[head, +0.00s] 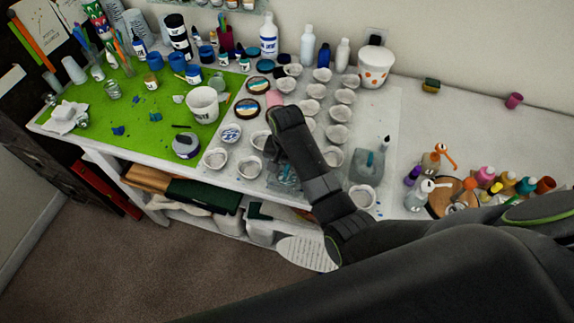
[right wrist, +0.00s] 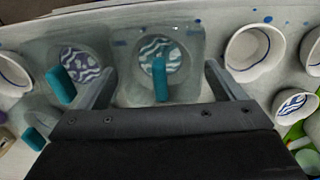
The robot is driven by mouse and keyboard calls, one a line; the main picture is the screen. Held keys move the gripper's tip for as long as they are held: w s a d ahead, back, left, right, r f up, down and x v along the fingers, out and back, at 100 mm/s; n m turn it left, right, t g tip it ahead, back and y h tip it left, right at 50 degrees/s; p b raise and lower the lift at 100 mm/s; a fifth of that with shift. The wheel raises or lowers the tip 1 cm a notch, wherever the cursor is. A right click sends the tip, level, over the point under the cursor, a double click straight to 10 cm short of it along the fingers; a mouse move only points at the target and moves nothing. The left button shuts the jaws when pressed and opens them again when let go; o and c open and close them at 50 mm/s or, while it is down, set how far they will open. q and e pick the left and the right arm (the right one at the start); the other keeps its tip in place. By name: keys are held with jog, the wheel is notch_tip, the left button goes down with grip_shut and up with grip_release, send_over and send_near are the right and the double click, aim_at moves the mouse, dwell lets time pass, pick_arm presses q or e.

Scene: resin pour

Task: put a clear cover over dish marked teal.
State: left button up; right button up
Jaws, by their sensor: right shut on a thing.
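My right gripper (right wrist: 160,88) is shut on a clear cover (right wrist: 122,92), with one finger on each side of it. The cover has an upright teal handle (right wrist: 160,78). A dish with wavy blue-green markings (right wrist: 157,52) shows through the cover; I cannot tell whether the cover rests fully around it. In the head view this cover (head: 285,180) shows below my right gripper (head: 280,165), whose fingers are mostly hidden. A second clear cover (right wrist: 95,33) with a teal handle stands to the left in the wrist view, with a purple-blue wavy dish (right wrist: 78,62) seen through it. My left gripper is not in view.
Open white dishes (right wrist: 254,52) stand close beside the held cover. A blue wavy dish (right wrist: 295,103) lies further right in the wrist view. A white cup (head: 203,104) stands on the green mat (head: 150,125). Small bottles (head: 487,174) crowd the right. The far right tabletop is mostly clear.

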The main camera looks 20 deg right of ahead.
pick_arm(q)
jog(key=shift+s+r+p, duration=0.1)
jog(key=shift+r+p, duration=0.25)
pick_arm(e)
jog(key=shift+f, duration=0.15)
dwell(0.5)
jog(key=o, duration=0.7)
jog(key=shift+o, duration=0.2)
